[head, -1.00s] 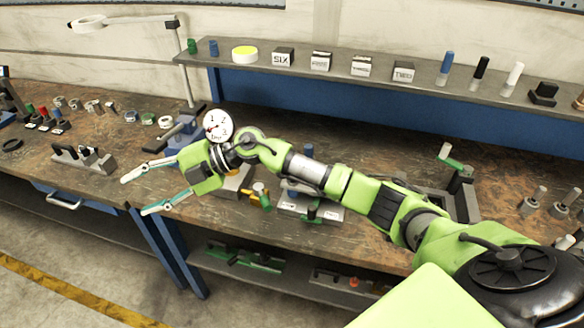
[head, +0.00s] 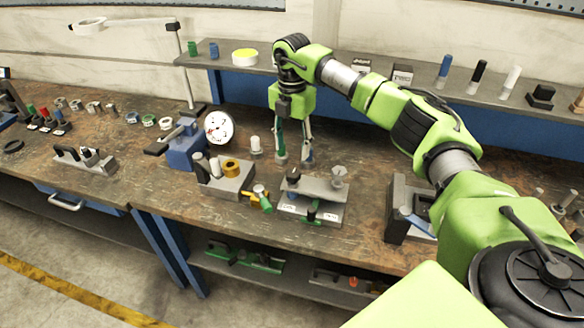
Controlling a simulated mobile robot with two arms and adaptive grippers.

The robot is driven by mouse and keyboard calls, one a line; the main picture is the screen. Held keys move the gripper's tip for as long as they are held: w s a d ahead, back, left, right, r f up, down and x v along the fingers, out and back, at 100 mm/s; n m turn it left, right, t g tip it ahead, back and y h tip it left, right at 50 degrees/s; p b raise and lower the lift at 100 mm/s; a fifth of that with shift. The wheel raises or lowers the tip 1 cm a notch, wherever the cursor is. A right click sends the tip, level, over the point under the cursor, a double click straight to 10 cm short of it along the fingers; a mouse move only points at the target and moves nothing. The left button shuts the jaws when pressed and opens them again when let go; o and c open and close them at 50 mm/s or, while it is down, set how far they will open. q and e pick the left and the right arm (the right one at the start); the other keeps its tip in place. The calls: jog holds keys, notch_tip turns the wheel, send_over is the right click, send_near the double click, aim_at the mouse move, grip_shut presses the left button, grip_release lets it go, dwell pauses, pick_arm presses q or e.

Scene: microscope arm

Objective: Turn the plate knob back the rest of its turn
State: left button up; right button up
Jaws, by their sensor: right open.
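A small fixture with a grey plate (head: 316,187) stands on the bench at the centre. A dark knob (head: 293,176) sits on its left end and a round metal knob (head: 339,175) stands at its right end. I cannot tell which of them is the plate knob or how far it is turned. My right gripper (head: 294,160) points down behind the fixture's left part, with its two fingers apart and nothing between them. It appears clear of both knobs. My left gripper is not in view.
A block with cylinders (head: 226,178), a yellow-and-green valve (head: 262,198) and a white dial gauge (head: 218,127) stand left of the fixture. A grey frame (head: 402,208) stands at right. A shelf (head: 430,82) runs behind my arm.

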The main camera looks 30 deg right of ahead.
aim_at(292, 174)
notch_tip(292, 174, down, 10)
jog(key=p, duration=0.2)
jog(key=shift+r+p, duration=0.15)
jog(key=shift+p, duration=0.25)
jog(key=c, duration=1.1)
